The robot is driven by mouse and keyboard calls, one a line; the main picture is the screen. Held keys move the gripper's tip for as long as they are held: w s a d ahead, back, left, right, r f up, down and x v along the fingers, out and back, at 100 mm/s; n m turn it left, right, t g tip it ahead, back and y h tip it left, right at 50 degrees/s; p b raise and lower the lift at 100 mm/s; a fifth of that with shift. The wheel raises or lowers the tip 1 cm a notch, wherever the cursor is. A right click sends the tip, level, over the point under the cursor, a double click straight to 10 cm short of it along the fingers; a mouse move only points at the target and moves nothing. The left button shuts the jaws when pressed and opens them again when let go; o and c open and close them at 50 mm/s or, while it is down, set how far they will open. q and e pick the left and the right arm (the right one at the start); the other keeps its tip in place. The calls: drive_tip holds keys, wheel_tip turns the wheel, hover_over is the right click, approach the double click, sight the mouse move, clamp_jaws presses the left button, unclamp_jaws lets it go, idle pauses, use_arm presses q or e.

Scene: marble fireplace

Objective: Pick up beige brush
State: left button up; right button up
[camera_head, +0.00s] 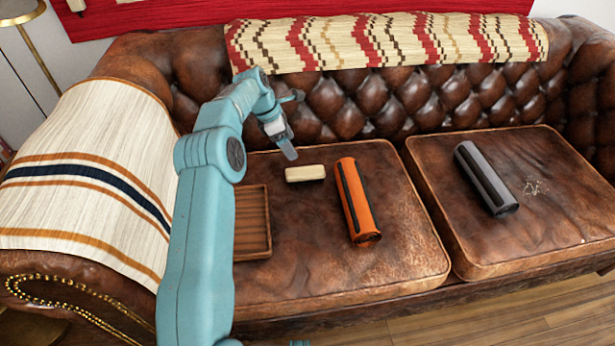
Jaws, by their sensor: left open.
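A small beige block, which looks like the beige brush (305,173), lies flat on the left seat cushion of a brown leather sofa. My left gripper (290,125) is open and empty, above and slightly left of the beige brush, near the sofa's backrest. One finger points down toward the cushion, and the gripper appears apart from the brush. My left arm crosses the left part of the view and hides part of the cushion.
An orange cylinder (357,200) lies right of the brush. A brown wooden tray (267,222) sits to its left, partly behind my arm. A grey cylinder (486,178) and some crumbs (536,187) lie on the right cushion. Striped blankets drape the armrest and backrest.

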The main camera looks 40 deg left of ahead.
sight(304, 171)
use_arm(q)
drive_tip(key=b+x, duration=0.2)
drive_tip(key=x, duration=0.7)
drive_tip(key=shift+s+f+b, duration=0.1)
drive_tip(key=shift+f+b, duration=0.1)
drive_tip(key=shift+b, duration=0.1)
drive_tip(key=b+x, duration=0.2)
drive_tip(key=x, duration=0.3)
drive_tip(key=shift+s+a+f+b, duration=0.15)
drive_tip(key=shift+f+b, duration=0.05)
drive_tip(key=shift+b, duration=0.2)
drive_tip(key=shift+r, duration=0.1)
drive_tip(key=c, duration=1.1)
